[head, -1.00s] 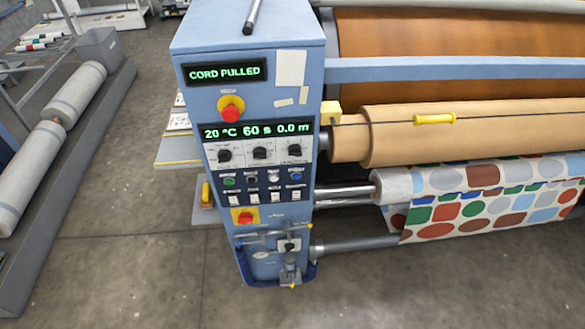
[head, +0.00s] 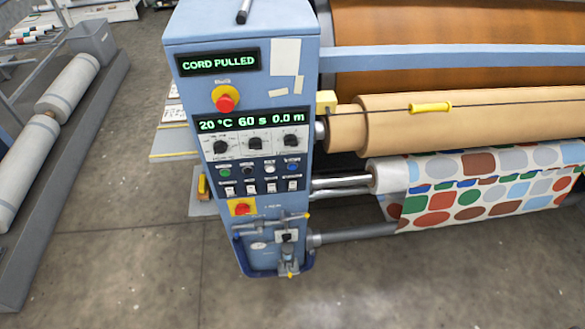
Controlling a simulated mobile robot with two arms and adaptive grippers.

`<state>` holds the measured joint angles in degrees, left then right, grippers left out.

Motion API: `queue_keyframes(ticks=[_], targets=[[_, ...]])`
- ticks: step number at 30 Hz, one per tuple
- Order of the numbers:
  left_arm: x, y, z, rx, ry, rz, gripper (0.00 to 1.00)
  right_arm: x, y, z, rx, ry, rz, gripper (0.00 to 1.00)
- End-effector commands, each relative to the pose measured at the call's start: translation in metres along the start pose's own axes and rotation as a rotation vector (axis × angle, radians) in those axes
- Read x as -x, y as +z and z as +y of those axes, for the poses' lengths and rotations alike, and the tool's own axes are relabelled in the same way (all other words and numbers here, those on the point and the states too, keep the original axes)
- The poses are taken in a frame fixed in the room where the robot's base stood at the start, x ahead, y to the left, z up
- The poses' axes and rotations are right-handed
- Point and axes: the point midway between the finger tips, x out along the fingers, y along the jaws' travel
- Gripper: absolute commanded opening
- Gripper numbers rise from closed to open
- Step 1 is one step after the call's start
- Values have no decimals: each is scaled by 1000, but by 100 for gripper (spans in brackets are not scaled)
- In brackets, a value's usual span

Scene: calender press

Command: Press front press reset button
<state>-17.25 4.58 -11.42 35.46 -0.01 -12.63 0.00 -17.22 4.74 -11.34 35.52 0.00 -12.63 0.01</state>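The blue press control cabinet (head: 205,160) stands upright left of centre in the head view. Its top display (head: 218,62) reads "CORD PULLED". A red mushroom button on a yellow disc (head: 225,102) sits below it. A second display (head: 251,120) reads 20 °C, 60 s, 0.0 m, above three black knobs (head: 254,144). Below is a row of small round buttons: a green one (head: 225,172), a black one, a white one (head: 269,169) and a blue one (head: 292,167). Their labels are too small to read. Neither gripper is in view.
A cord with a yellow handle (head: 431,107) runs along the tan roll (head: 470,125). Patterned fabric (head: 470,190) hangs from the lower roller at right. A grey rack with rolls (head: 60,190) stands at left. Concrete floor (head: 130,275) is clear in front.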

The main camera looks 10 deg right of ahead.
Motion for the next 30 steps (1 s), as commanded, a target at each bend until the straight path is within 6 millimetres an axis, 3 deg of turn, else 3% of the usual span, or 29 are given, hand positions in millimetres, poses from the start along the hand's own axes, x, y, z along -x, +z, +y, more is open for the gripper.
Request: queue_keyframes(ticks=[30], targets=[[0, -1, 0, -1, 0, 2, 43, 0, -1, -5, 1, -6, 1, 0]])
